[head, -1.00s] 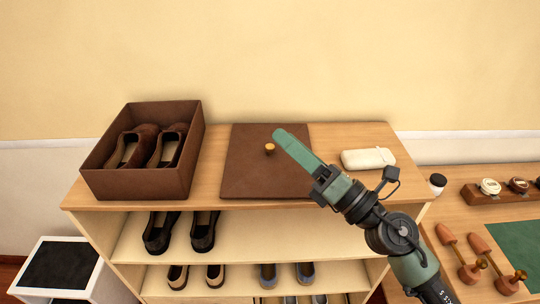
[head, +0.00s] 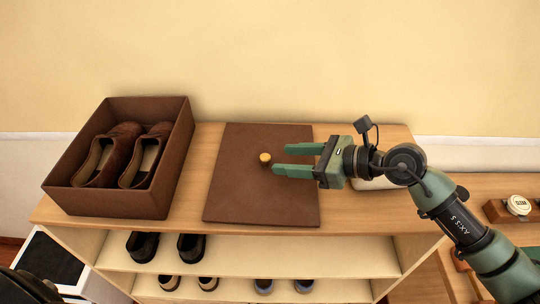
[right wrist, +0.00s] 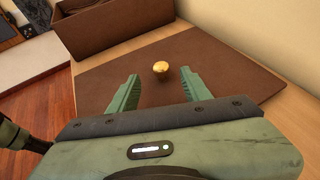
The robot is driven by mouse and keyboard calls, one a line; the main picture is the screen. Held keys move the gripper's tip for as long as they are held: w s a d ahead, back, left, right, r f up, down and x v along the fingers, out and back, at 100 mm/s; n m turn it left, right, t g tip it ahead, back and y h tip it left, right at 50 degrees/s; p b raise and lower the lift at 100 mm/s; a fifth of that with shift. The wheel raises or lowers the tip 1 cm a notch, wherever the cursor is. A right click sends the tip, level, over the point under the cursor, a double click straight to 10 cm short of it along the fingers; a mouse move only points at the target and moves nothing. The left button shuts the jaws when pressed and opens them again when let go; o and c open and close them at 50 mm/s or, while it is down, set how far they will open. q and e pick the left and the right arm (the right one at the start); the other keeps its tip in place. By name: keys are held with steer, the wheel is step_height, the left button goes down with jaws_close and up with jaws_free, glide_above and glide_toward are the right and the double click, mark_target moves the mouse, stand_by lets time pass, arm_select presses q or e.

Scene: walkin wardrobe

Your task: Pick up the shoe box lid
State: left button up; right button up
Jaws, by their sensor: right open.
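The shoe box lid (head: 240,195) is a flat brown square lying on top of the wooden shelf unit, with a small gold knob (head: 265,157) in its middle. It also shows in the right wrist view (right wrist: 215,60), with the knob (right wrist: 161,67) just beyond the fingertips. My right gripper (head: 278,160) is open and empty, fingers pointing left over the lid, one on each side of the line to the knob. In the right wrist view my right gripper (right wrist: 157,82) has the knob between and ahead of its fingers, not touching. My left gripper is not in view.
The open brown shoe box (head: 112,203) with a pair of brown shoes (head: 125,155) stands left of the lid. A pale case (head: 372,184) lies behind my right wrist. Dark shoes (head: 165,246) stand on the shelf below. A wall is behind.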

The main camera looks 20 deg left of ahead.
mark_target(265, 156)
steer(key=x, duration=0.1)
steer(key=p+x, duration=0.2)
steer(key=x, duration=0.1)
steer(key=shift+s+a+r, duration=0.2)
steer(key=shift+r, duration=0.05)
steer(key=shift+w+a+f+p, duration=0.25)
steer(key=shift+a+f, duration=0.1)
steer(key=shift+a, duration=0.1)
steer(key=shift+w+a+f+p, duration=0.15)
steer(key=shift+a+f+p, duration=0.15)
steer(key=shift+a, duration=0.2)
steer(key=shift+a+f, duration=0.2)
jaws_close()
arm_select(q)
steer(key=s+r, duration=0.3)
arm_select(e)
steer(key=shift+r, duration=0.1)
